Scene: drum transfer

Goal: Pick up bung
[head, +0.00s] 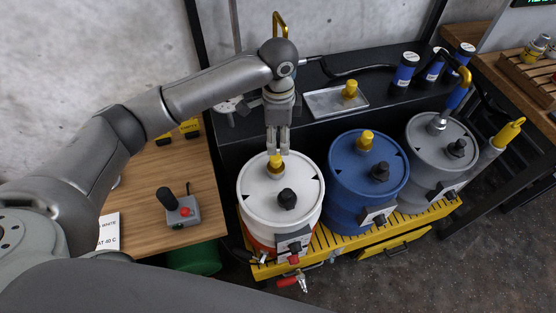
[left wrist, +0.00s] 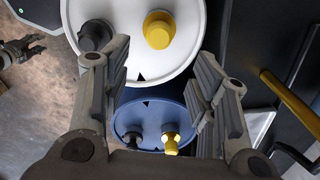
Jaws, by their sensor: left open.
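The white drum (head: 262,206) has a yellow bung (head: 275,165) near its back edge and a black bung (head: 287,199) nearer its front. Both also show in the left wrist view, the yellow one (left wrist: 159,30) right of the black one (left wrist: 95,36). My left gripper (head: 278,150) points down over the yellow bung on the white drum. In the left wrist view its two fingers (left wrist: 160,75) are spread apart with nothing between them. I cannot tell whether the fingertips touch the bung.
A blue drum (head: 345,203) and a grey drum (head: 425,172), each with bungs, stand to the right on a yellow slatted platform (head: 325,238). A tray (head: 322,104) with a yellow piece (head: 349,89) lies behind. A wooden table (head: 145,190) holds a control box (head: 181,211).

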